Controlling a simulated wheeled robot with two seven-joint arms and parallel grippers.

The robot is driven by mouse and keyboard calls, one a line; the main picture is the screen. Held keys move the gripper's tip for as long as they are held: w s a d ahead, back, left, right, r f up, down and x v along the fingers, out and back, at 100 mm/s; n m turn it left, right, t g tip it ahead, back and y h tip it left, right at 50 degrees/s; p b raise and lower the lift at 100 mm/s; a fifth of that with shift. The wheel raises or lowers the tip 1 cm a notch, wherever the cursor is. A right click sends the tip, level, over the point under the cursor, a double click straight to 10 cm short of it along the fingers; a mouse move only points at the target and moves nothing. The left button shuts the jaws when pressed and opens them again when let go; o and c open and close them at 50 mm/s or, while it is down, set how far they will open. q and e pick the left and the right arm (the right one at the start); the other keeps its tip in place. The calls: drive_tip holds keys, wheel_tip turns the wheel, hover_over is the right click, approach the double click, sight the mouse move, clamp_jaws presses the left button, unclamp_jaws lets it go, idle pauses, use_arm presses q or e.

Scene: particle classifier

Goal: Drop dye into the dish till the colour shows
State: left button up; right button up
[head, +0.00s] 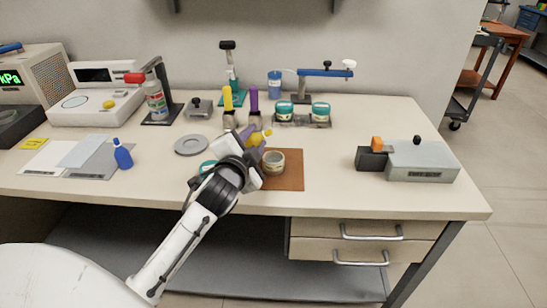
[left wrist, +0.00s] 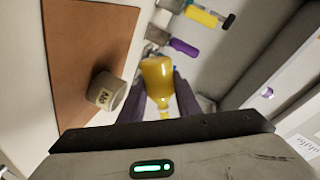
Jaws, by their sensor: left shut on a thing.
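My left gripper (head: 253,139) is shut on a yellow dye bottle (left wrist: 158,78), which sits between its two fingers in the left wrist view. In the head view, yellow parts of the bottle (head: 267,133) show at the fingers, tilted, behind and slightly left of the dish. The dish (head: 273,163) is a small round pale container with a label, standing on a brown mat (head: 291,178). It also shows in the left wrist view (left wrist: 105,92), beside the bottle and apart from it. The dish's contents are hard to make out. My right gripper is not in view.
Yellow-handled (head: 228,101) and purple-handled (head: 253,101) tools stand behind the gripper. Two teal-lidded jars (head: 320,111) stand behind the mat. The table between mat and device is clear.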

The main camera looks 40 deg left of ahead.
use_arm(q)
drive_tip(key=shift+a+f+m+b, duration=0.1)
drive_tip(key=shift+f+m+b, duration=0.3)
idle(1.1)
drive_tip(key=shift+s+a+r+m+y, duration=0.1)
drive_tip(key=shift+r+m+y, duration=0.25)
drive_tip(key=shift+m, duration=0.35)
idle(1.8)
drive_tip(key=shift+f+m+g+p, duration=0.35)
drive_tip(key=shift+m+p, duration=0.25)
drive_tip(key=shift+p, duration=0.45)
idle(1.3)
drive_tip(key=shift+r+p, duration=0.1)
drive_tip(key=shift+p, duration=0.25)
idle(0.3)
